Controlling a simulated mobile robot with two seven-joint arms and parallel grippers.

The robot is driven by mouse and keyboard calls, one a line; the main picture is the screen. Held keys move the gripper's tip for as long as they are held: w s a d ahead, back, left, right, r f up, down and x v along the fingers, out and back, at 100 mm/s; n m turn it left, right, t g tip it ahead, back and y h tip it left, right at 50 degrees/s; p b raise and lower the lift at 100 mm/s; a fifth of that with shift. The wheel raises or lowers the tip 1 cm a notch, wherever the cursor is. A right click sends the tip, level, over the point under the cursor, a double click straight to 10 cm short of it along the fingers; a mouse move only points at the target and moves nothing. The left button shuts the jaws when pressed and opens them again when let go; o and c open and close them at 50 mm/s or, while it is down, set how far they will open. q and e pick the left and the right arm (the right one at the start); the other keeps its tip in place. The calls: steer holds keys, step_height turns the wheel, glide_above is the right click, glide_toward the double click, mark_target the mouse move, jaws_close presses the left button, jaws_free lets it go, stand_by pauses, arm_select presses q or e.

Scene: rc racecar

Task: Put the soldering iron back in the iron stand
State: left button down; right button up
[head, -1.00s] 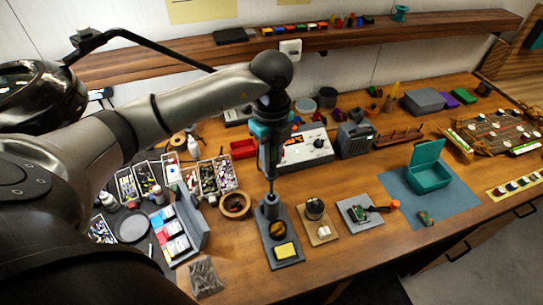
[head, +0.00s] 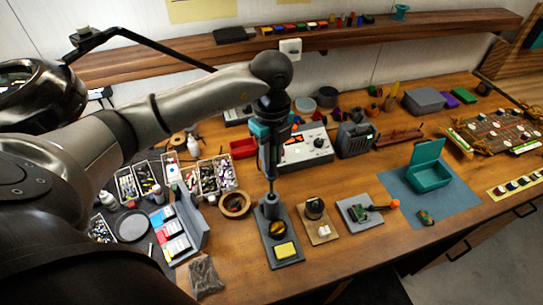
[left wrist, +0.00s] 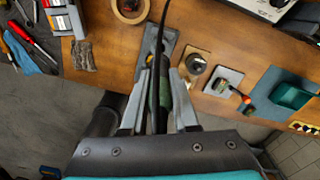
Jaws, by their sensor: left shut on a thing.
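My left gripper (head: 268,160) is shut on the soldering iron (head: 270,185) and holds it upright, its thin metal shaft pointing down. The iron stand (head: 265,238) is a dark grey base with a short holder at its back end, a brass-coloured cleaner and a yellow sponge. The lower end of the shaft meets the top of the holder; I cannot tell how deep it sits. In the left wrist view the iron's dark green and black handle (left wrist: 163,92) lies between the two fingers (left wrist: 166,85), and the stand (left wrist: 171,43) is partly hidden behind it. My right gripper is not in view.
A round wooden dish (head: 235,205) stands close left of the stand. A wooden board (head: 318,233) with a small reel lies close right. A soldering station (head: 308,150) stands behind. Parts trays and a teal box (head: 430,176) on a blue mat lie farther off.

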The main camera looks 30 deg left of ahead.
mark_target(271, 182)
arm_select(q)
steer(key=shift+f, duration=0.15)
steer(key=shift+f+b, duration=3.3)
steer(key=shift+f, duration=0.95)
steer(key=c, duration=0.6)
jaws_free()
steer(key=shift+o, duration=0.3)
steer(key=o, duration=0.3)
steer(key=shift+o, duration=0.2)
